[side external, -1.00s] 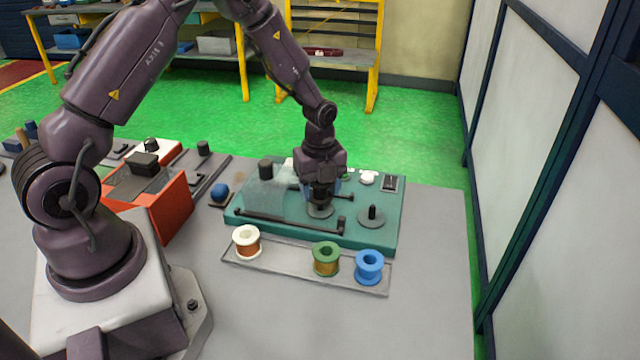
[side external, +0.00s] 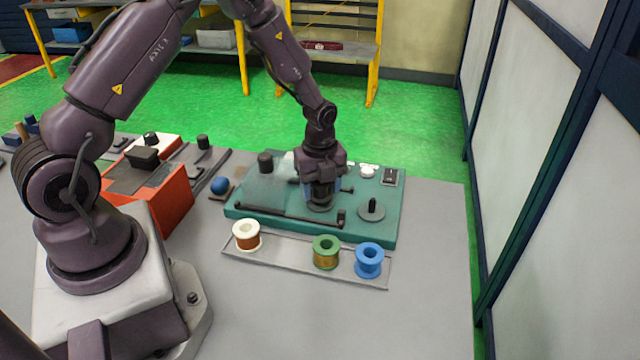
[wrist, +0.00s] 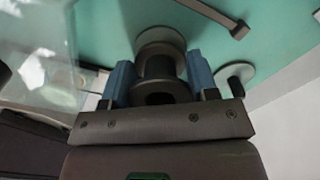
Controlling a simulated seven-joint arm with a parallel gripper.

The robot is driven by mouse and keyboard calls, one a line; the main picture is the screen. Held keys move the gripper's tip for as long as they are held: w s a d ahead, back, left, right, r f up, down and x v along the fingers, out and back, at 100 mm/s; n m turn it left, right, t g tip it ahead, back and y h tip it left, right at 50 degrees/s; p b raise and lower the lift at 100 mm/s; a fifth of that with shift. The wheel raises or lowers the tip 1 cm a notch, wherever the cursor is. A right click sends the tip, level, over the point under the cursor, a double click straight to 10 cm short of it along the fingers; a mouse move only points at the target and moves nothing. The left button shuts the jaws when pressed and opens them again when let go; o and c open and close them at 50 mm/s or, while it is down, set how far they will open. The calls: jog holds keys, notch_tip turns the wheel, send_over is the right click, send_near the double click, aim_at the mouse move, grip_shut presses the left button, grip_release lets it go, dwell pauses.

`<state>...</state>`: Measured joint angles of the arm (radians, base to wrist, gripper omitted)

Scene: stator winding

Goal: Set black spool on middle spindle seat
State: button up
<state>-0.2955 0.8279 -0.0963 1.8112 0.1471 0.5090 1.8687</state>
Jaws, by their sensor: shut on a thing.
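My gripper (side external: 321,190) points down over the middle of the green fixture (side external: 385,230). Its blue fingers are shut on the black spool (wrist: 160,75), which stands about upright between them. The spool also shows low under my gripper in the side view (side external: 320,202). Below it is the grey disc of the middle spindle seat (wrist: 165,34), mostly covered by the spool. Spool and seat line up closely; I cannot tell whether they touch. The middle spindle is hidden. The right spindle seat (side external: 371,210), a grey disc with a black post, is empty.
A black bar (side external: 285,215) runs along the fixture's front. In front lies a tray (side external: 290,264) with white (side external: 246,235), green-rimmed (side external: 326,251) and blue (side external: 368,260) spools. A black cylinder (side external: 265,162) stands at the fixture's back left. The table right of the fixture is clear.

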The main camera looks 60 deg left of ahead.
jog(key=shift+f, duration=0.2)
jog(key=shift+f, duration=0.35)
dwell(0.5)
jog(key=o, duration=1.2)
jog(key=shift+o, duration=0.2)
jog(key=shift+r, duration=0.15)
jog(key=shift+r, duration=3.35)
